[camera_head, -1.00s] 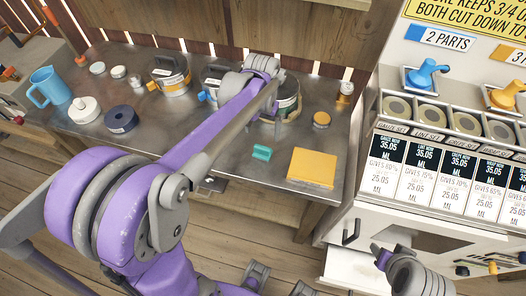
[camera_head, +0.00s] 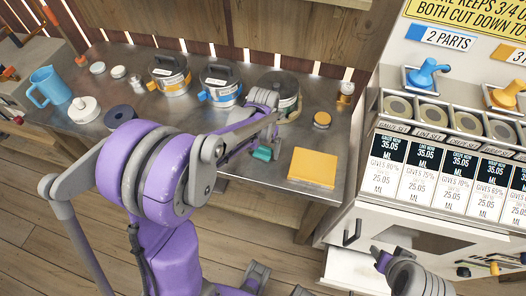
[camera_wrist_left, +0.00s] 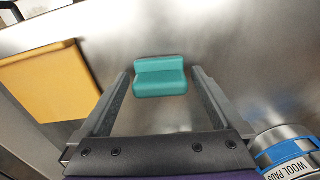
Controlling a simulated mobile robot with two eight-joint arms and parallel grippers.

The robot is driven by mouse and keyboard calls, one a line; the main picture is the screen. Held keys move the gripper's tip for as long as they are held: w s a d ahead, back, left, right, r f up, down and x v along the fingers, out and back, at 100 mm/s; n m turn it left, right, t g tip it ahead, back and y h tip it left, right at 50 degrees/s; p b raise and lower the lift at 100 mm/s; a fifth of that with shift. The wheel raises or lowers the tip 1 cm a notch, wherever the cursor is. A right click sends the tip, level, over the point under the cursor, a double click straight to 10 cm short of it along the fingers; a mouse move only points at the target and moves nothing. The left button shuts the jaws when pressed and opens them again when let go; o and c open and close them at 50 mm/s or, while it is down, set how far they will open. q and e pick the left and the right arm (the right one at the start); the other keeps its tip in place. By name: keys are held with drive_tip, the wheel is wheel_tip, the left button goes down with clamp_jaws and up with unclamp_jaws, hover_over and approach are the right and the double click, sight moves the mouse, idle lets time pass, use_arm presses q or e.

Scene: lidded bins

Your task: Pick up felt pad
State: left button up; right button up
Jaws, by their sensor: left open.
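The teal stepped block (camera_head: 262,153), which I take to be the felt pad, lies on the metal bench left of the yellow square. In the left wrist view the teal pad (camera_wrist_left: 160,78) sits between the fingertips, with clear gaps on both sides. My left gripper (camera_head: 252,148) is open and low over the bench at the pad; the wrist view shows its fingers (camera_wrist_left: 160,74) apart. Whether the fingertips are level with the pad is unclear. My right gripper (camera_head: 384,258) is at the lower right, away from the bench; its jaws are unclear.
A yellow square (camera_head: 312,168) lies right of the pad. Lidded tins, including one labelled wool pads (camera_wrist_left: 290,155), stand behind. A small amber-lidded jar (camera_head: 322,120) stands at the right. A blue jug (camera_head: 48,86) is at the far left. A dispenser cabinet (camera_head: 430,170) borders the bench.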

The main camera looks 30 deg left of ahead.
use_arm(q)
drive_tip(key=c, duration=1.3)
drive_tip(key=shift+r, duration=0.1)
wheel_tip(320, 180, up, 10)
drive_tip(key=shift+f+p, duration=0.1)
drive_tip(key=shift+p, duration=0.3)
drive_tip(key=shift+c, duration=0.2)
drive_tip(key=o, duration=0.7)
drive_tip(key=c, duration=0.4)
drive_tip(key=shift+c, duration=0.4)
